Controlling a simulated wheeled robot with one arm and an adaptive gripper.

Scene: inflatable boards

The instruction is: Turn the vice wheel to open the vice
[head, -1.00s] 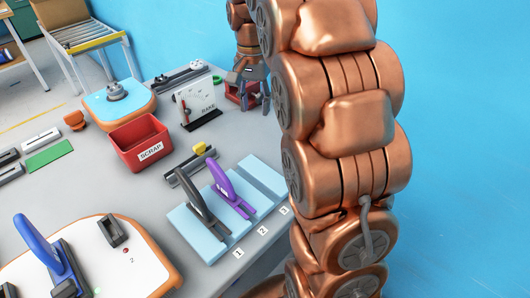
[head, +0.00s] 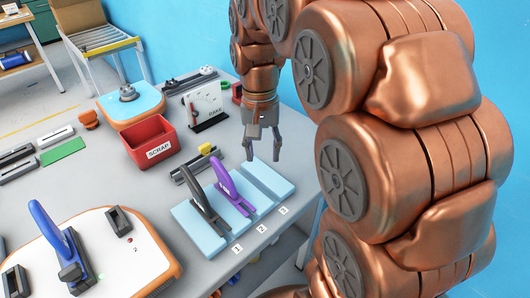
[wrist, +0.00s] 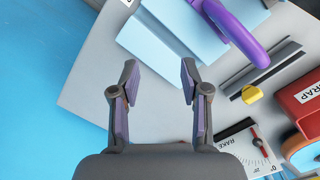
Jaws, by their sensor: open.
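My gripper (head: 262,154) is open and empty, pointing down above the grey bench near the light-blue rack. In the wrist view its two fingers (wrist: 158,78) stand apart, with bare bench and part of the rack beyond them. A small red thing (head: 237,92), probably the vice, shows at the bench's far right, mostly hidden behind my arm. Its wheel cannot be made out in the head view, and the vice is not seen in the wrist view. The gripper is apart from it, on its near side.
The light-blue rack (head: 190,222) holds a black and a purple handled tool (head: 232,190). A red SCRAP bin (head: 150,140) and a white RAKE gauge (head: 203,103) stand behind. A white board (head: 95,250) with a blue-handled tool lies front left. My arm hides the right side.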

